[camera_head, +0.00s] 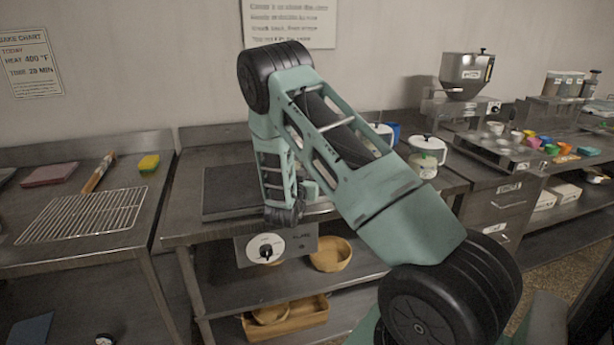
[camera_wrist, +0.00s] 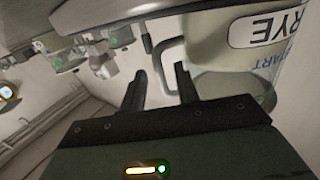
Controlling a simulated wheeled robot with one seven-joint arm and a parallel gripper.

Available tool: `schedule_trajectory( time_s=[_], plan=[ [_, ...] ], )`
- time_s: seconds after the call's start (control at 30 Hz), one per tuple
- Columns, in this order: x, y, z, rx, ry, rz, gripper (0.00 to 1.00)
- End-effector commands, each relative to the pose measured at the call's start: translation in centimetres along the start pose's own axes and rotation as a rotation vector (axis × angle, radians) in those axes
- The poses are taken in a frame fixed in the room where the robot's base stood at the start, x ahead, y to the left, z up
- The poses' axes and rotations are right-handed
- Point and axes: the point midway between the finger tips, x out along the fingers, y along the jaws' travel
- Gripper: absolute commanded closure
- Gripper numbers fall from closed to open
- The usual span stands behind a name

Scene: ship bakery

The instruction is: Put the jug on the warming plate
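In the wrist view a large pale, see-through-bottomed jug (camera_wrist: 240,55) marked RYE fills the upper right. A grey bracket-shaped handle (camera_wrist: 160,50) shows at its left. My gripper (camera_wrist: 162,80) has its two dark fingers apart, with the handle just beyond or between the tips; I cannot tell which. The dark flat warming plate (camera_head: 225,190) lies on the middle table, partly behind my arm, above a box with a dial (camera_head: 266,248).
White lidded containers (camera_head: 427,150) stand at the table's right end, with a blue item (camera_head: 392,130) beside them. A wire rack (camera_head: 85,212) and a yellow sponge (camera_head: 149,163) lie on the left table.

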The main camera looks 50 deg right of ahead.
Motion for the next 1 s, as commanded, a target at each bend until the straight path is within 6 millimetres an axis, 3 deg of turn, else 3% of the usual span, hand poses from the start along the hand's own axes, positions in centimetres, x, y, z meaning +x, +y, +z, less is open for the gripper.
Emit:
schedule_trajectory(
  time_s=[0.27, 0.37, 0.7, 1.0],
  plan=[
    [-0.6, -0.1, 0.1, 0.0, -0.001, -0.001, 0.69],
    [-1.9, -0.1, 0.2, 0.0, -0.001, -0.004, 0.69],
    [-8.8, -0.1, 0.2, 0.0, 0.0, -0.005, 0.69],
    [-11.9, 0.0, 0.0, 0.0, 0.001, -0.001, 0.69]
  ],
)
